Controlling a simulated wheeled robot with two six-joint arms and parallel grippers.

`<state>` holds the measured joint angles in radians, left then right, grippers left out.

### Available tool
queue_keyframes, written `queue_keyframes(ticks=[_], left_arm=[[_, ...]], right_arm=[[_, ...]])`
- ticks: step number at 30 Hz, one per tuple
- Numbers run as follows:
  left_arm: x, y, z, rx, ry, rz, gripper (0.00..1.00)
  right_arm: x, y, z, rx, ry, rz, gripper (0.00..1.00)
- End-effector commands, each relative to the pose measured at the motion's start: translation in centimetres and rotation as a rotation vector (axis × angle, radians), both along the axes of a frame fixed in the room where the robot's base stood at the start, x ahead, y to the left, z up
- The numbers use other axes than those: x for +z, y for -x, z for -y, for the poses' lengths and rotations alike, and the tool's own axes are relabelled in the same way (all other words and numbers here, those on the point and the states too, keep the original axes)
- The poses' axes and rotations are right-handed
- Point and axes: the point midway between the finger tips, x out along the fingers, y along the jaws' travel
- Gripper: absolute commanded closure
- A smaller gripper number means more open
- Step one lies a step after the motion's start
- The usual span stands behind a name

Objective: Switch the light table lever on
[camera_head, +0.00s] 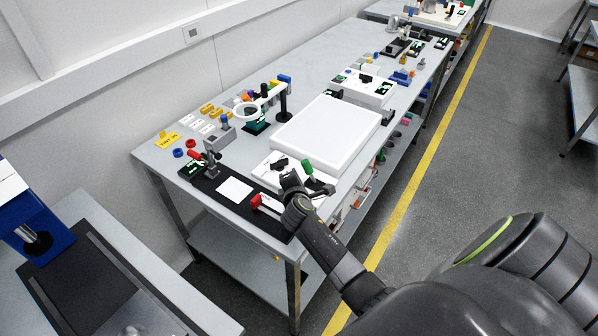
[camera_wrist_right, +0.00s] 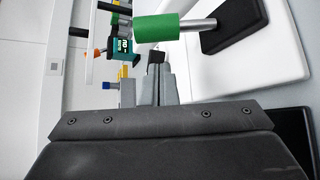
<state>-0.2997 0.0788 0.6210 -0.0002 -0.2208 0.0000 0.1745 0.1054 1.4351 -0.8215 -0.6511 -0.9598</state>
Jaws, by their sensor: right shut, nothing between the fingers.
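The light table (camera_head: 325,135) is a large white slab on the long workbench. A lever with a green grip (camera_head: 308,168) stands by its near edge. In the right wrist view the green grip (camera_wrist_right: 158,27) sits on a silver rod that runs to a black base (camera_wrist_right: 235,25) on a white plate. My right gripper (camera_head: 290,178) is just left of the green grip in the head view. In the right wrist view its fingers (camera_wrist_right: 157,68) are shut and empty, just short of the grip; contact cannot be told. My left gripper is out of view.
A red-handled part (camera_head: 258,202) lies on a dark mat beside my right arm, near a white square (camera_head: 235,190). A ring magnifier (camera_head: 247,111) on a stand and several small coloured parts are further left. The aisle floor (camera_head: 440,190) on the right is clear.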

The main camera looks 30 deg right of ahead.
Motion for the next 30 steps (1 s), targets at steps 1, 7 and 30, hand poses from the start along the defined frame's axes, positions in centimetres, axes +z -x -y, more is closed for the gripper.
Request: queue_keyframes(ticks=[1, 7, 30], left_arm=[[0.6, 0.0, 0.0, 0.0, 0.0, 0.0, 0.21], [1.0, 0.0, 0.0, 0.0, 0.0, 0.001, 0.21], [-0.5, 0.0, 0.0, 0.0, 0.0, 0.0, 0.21]], right_arm=[[0.4, 0.1, 0.5, -0.001, 0.002, -0.002, 1.0], [0.4, 0.2, 1.4, 0.0, -0.002, -0.001, 1.0], [0.5, 0.6, 1.6, 0.001, -0.024, 0.056, 1.0]])
